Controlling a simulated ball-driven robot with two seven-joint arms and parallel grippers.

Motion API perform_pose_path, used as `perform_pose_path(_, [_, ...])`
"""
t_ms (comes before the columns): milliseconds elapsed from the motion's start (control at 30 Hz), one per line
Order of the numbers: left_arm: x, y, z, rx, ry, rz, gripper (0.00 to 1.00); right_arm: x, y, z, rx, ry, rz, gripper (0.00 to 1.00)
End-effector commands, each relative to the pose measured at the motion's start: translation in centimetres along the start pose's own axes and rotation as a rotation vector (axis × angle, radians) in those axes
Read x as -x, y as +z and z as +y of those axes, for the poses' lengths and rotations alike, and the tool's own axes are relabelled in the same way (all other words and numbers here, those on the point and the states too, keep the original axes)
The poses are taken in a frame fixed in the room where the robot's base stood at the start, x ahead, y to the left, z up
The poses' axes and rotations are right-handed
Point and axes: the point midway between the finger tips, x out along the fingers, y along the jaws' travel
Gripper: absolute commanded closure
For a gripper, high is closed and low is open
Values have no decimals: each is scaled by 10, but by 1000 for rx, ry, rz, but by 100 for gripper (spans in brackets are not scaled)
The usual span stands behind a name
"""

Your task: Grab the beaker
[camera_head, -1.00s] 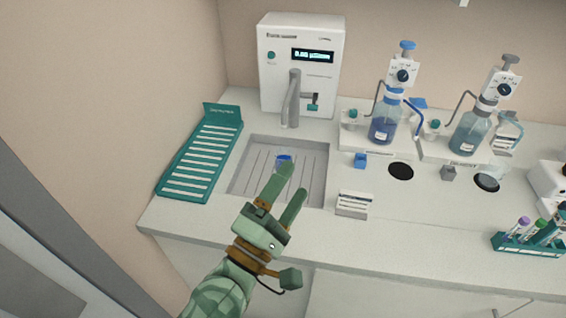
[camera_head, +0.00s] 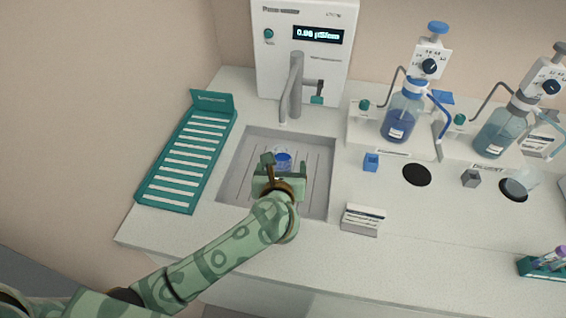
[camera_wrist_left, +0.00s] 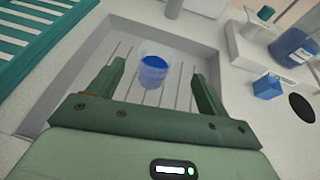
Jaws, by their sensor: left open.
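A small clear beaker (camera_head: 283,157) with blue liquid stands in the recessed sink, below the faucet of the white dispenser. It also shows in the left wrist view (camera_wrist_left: 153,70), upright on the grooved sink floor. My left gripper (camera_head: 284,166) is open, in front of the beaker, and hides its lower part in the head view. In the wrist view its two fingers (camera_wrist_left: 158,82) are spread to either side of the beaker's line, with the beaker a little beyond the fingertips and not touched. My right gripper is not in view.
The sink (camera_head: 326,170) has raised walls around the beaker. The white dispenser (camera_head: 303,50) with its grey faucet (camera_head: 295,85) stands behind. A teal rack (camera_head: 187,155) is at left. A small card block (camera_head: 363,219), blue block (camera_head: 371,162) and bottles (camera_head: 402,112) are at right.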

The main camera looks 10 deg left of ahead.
Motion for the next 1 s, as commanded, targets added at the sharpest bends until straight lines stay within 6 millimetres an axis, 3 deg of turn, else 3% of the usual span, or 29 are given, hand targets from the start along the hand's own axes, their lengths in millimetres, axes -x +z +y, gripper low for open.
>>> perform_pose_path(100, [-23,-1,0,-2,1,-2,22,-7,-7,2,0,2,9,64])
perform_pose_path(267, [-35,0,0,-2,0,-1,22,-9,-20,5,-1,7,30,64])
perform_pose_path(600, [-83,-3,4,-5,1,-2,22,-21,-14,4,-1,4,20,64])
perform_pose_path(867, [-86,-1,4,-2,-1,-2,22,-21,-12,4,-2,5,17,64])
perform_pose_path(1000, [-86,-1,4,-2,-1,-2,58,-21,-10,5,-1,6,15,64])
